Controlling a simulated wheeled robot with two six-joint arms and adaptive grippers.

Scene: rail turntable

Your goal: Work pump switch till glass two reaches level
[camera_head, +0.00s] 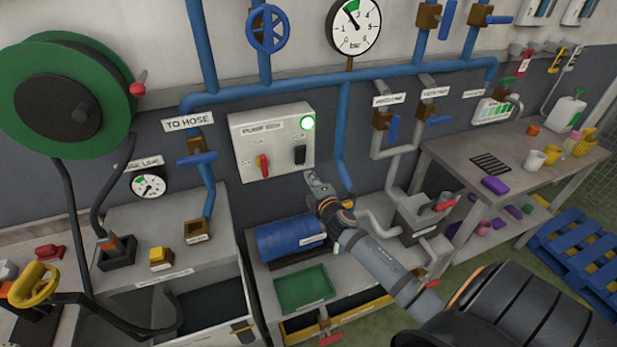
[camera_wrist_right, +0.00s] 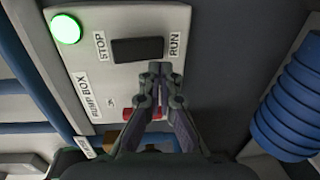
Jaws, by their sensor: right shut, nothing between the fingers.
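The pump box (camera_head: 245,150) is a pale wall box with a lit green lamp (camera_head: 308,122), a red handle (camera_head: 263,165) and a black switch (camera_head: 299,154). In the right wrist view the black switch (camera_wrist_right: 137,49) sits between the labels STOP and RUN. I cannot tell which way it is set. My right gripper (camera_head: 314,178) is shut and empty, just below the box. Its fingertips show in the right wrist view (camera_wrist_right: 160,68) near the switch's RUN end; contact cannot be told. The fingers partly hide the red handle. I cannot make out glass two. My left gripper is not in view.
Blue pipes (camera_head: 400,72) with valves and a pressure gauge (camera_head: 353,25) run above the box. A blue motor drum (camera_head: 290,237) and a green tray (camera_head: 304,289) lie below. A workbench (camera_head: 530,180) with cups stands right; a green hose reel (camera_head: 65,95) hangs left.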

